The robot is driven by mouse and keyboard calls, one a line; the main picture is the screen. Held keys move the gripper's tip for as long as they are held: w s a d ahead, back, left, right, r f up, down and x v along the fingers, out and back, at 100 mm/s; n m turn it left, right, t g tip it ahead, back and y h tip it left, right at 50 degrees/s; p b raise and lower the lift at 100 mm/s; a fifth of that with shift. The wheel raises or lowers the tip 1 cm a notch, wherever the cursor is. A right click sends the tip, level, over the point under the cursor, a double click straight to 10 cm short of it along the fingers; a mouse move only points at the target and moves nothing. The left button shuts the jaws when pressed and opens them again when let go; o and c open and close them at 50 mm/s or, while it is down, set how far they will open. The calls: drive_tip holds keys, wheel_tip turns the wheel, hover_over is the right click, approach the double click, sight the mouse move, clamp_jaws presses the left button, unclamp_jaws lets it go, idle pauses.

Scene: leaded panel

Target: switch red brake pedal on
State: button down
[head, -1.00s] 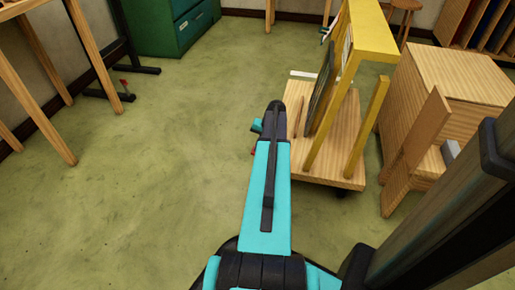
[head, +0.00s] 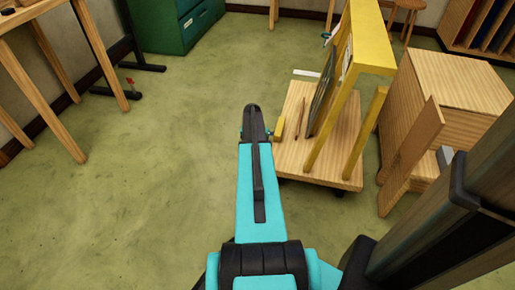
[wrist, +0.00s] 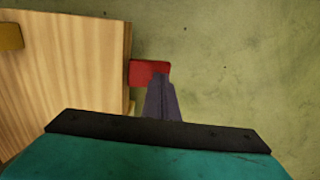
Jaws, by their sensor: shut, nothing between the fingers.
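The red brake pedal (wrist: 146,71) is a small red block at the edge of the wooden trolley, in the wrist view. The trolley base (wrist: 75,75) lies to its left. My gripper (wrist: 161,84) is shut and empty. Its dark fingertips overlap the pedal's lower right corner in the wrist view; I cannot tell whether they touch it. In the head view my arm reaches forward to the left edge of the trolley base (head: 335,160). The pedal and my fingers are hidden behind the arm there.
A yellow frame (head: 367,50) with a dark panel (head: 321,92) stands on the trolley. A wooden cabinet (head: 470,75) with an open door is close on its right. Green floor (head: 130,190) is clear on the left. A table's legs (head: 45,62) stand far left.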

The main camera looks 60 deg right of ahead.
drive_tip(key=shift+w+f+g+h+p, duration=0.35)
drive_tip(key=shift+f+g+p, duration=0.1)
drive_tip(key=shift+g+p, duration=0.35)
drive_tip(key=shift+a+f+p, duration=0.1)
drive_tip(key=shift+f+p, duration=0.25)
drive_tip(key=shift+f, duration=0.1)
drive_tip(key=shift+f, duration=0.15)
drive_tip(key=shift+w, duration=0.1)
drive_tip(key=shift+w+a+r+p, duration=0.1)
drive_tip(key=shift+w+r+p, duration=0.1)
drive_tip(key=shift+r+p, duration=0.3)
drive_tip(key=p+v, duration=0.3)
drive_tip(key=v, duration=1)
drive_tip(key=shift+w, duration=0.4)
